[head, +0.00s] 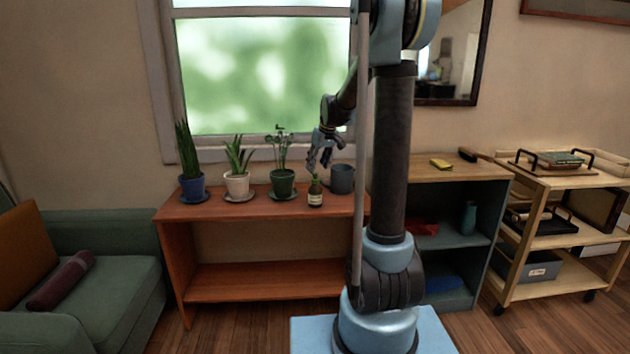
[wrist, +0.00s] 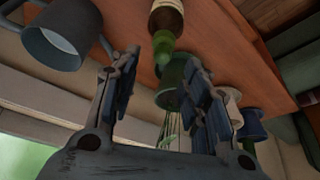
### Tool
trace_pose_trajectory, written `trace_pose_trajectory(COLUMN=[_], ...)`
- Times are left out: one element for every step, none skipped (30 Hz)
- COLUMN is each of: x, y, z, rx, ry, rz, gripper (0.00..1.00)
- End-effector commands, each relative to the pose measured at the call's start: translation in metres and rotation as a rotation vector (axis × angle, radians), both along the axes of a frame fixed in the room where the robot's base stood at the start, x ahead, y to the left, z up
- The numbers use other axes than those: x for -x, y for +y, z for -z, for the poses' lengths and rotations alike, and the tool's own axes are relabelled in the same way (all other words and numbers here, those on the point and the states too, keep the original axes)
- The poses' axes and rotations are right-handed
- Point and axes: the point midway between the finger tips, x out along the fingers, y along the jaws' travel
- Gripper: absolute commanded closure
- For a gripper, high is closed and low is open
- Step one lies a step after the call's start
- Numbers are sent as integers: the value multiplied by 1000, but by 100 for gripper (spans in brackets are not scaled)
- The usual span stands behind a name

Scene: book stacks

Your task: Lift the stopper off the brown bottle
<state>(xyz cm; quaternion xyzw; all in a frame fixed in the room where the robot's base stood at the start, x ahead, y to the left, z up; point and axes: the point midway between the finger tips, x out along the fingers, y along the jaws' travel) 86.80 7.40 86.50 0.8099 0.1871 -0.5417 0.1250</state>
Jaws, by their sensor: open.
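The brown bottle (head: 315,198) stands upright on the wooden shelf unit, with a pale label and a green stopper (head: 315,181) on top. In the wrist view the bottle (wrist: 166,20) is at the top, and its green stopper (wrist: 163,42) points down the picture toward the space between my fingers. My gripper (head: 319,167) is open and empty, pointing down just above the stopper. In the wrist view its fingers (wrist: 162,68) are spread wide, with the stopper beyond their tips; I see no contact.
A grey mug (head: 342,179) stands close to the right of the bottle. A green pot (head: 283,183) with a plant is close on its left, with a white pot (head: 237,186) and blue pot (head: 192,187) farther left. The window is behind the shelf unit (head: 175,212).

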Motion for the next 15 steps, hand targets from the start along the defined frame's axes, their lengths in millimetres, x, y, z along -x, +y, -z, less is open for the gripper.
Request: trace_pose_trajectory(x=[-1, -1, -2, -2, -3, -4, -4, -5, -7, -8, -8, -10, -12, -12, -13], y=[0, 1, 1, 1, 2, 3, 3, 4, 5, 6, 6, 7, 7, 8, 8], z=[2, 3, 5, 7, 9, 14, 18, 22, 28, 32, 36, 39, 42, 45, 48], rx=[0, 0, 0, 0, 0, 0, 0, 0, 0, 0, 0, 0, 0, 0, 0], ry=[0, 0, 0, 0, 0, 0, 0, 0, 0, 0, 0, 0, 0, 0, 0], rz=[0, 0, 0, 0, 0, 0, 0, 0, 0, 0, 0, 0, 0, 0, 0], gripper=[58, 58, 58, 58, 58, 58, 58, 58, 58, 58, 58, 58, 58, 58, 58])
